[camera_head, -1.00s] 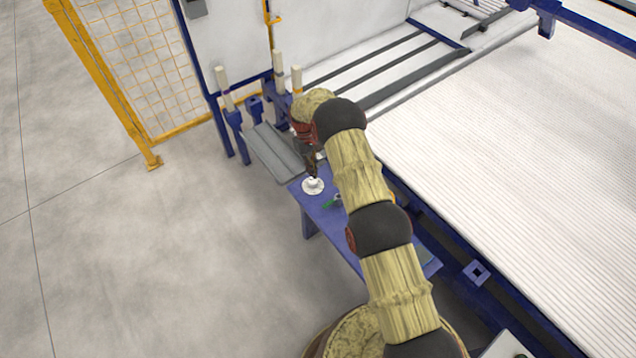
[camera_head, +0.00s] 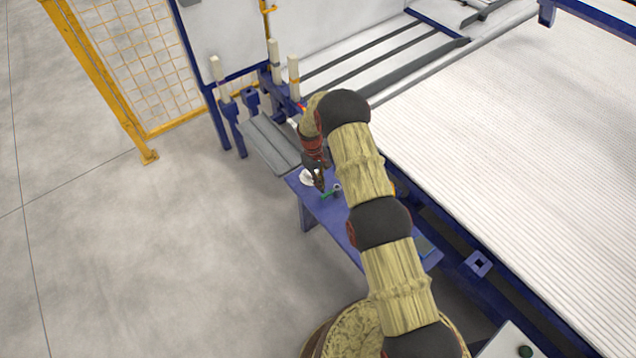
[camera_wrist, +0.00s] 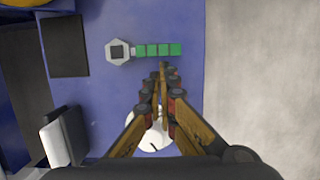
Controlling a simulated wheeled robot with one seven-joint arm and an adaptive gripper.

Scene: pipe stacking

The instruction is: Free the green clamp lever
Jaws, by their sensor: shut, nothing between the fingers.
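The green clamp lever (camera_wrist: 158,50) shows in the wrist view as a row of green segments on the blue table. Its left end joins a grey hexagonal piece (camera_wrist: 118,52) with a dark square centre. In the head view the green lever (camera_head: 328,195) lies close to the fingertips. My gripper (camera_wrist: 161,75) is shut and empty, its fingertips just below the lever in the wrist view; I cannot tell whether they touch it. It also shows in the head view (camera_head: 320,186). A white round piece (camera_wrist: 155,140) lies partly hidden under the fingers.
The narrow blue table (camera_head: 340,222) bears these parts, with open floor to its left. A dark square plate (camera_wrist: 66,45) lies left of the hexagonal piece. The large white ribbed bed (camera_head: 510,130) is at right. Blue posts with pale rods (camera_head: 222,78) stand behind.

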